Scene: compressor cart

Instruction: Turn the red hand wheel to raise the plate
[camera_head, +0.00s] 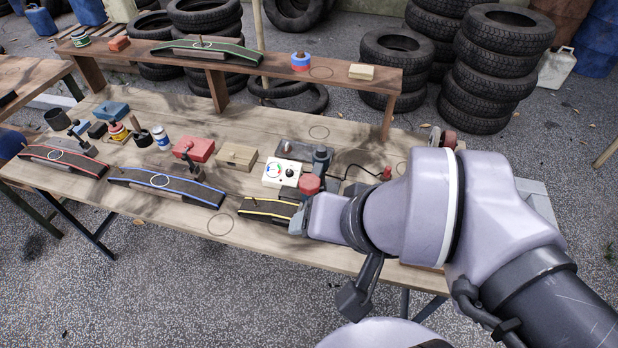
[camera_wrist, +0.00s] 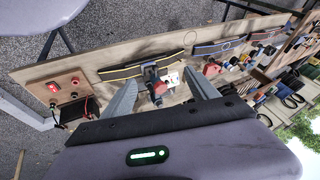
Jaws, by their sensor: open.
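The red hand wheel (camera_head: 310,184) is on a dark post at the right part of the wooden table, beside my gripper. It also shows in the wrist view as a red round part (camera_wrist: 157,89), between my finger lines. My gripper (camera_wrist: 161,80) is open, its two grey fingers spread with nothing held between them. In the head view my wrist hides the fingertips and part of the table. A flat dark grey plate (camera_head: 293,149) lies behind the wheel; I cannot tell whether it is the plate that the wheel raises.
A white box with dials (camera_head: 282,172) stands left of the wheel. A yellow-edged black ramp (camera_head: 268,208) lies close to my gripper. The wooden table (camera_head: 222,224) also bears a blue-edged ramp (camera_head: 165,184) and red box (camera_head: 195,149). A raised shelf (camera_head: 340,78) crosses the back.

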